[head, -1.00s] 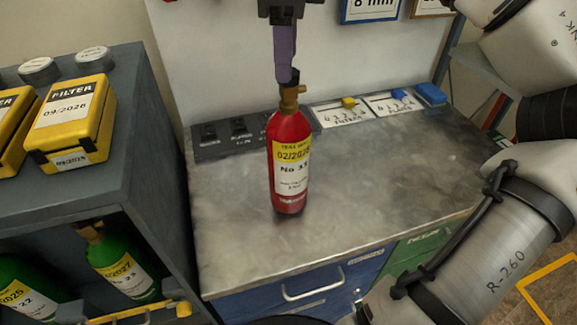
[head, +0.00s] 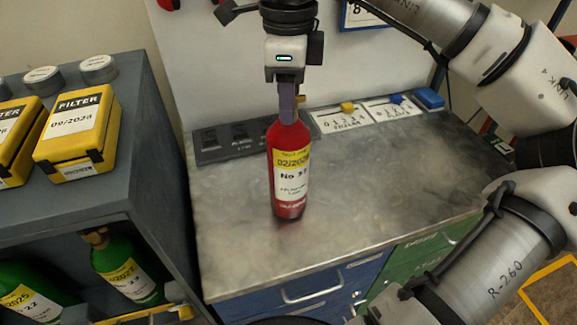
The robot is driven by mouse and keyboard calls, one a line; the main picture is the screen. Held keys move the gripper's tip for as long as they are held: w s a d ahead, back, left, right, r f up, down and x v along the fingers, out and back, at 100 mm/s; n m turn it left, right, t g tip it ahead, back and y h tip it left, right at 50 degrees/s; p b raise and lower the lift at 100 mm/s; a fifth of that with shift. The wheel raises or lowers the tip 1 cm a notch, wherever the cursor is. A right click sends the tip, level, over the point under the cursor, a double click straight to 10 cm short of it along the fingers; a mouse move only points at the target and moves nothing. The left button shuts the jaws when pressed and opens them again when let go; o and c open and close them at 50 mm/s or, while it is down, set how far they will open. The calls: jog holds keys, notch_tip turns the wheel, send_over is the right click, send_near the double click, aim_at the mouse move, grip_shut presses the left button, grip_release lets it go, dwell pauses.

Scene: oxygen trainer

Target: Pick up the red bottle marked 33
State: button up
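The red bottle marked 33 (head: 290,202) stands upright on the metal worktop (head: 400,190). It has a yellow and white label with 02/202 and No 33 on its front. My gripper (head: 287,112) points down at the bottle's top from above. Its fingers overlap the neck and valve, hiding most of them; a bit of brass shows at the right. I cannot tell whether the fingers are closed on the neck or only around or in front of it.
A grey shelf unit at left holds yellow filter boxes (head: 78,130) on top and green bottles (head: 125,268) below. Behind the red bottle are a dark panel (head: 222,142) and white cards with a yellow block (head: 347,107) and blue blocks (head: 428,98). The worktop's right side is clear.

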grip_shut()
jog(key=shift+r, duration=0.1)
dwell(1.0)
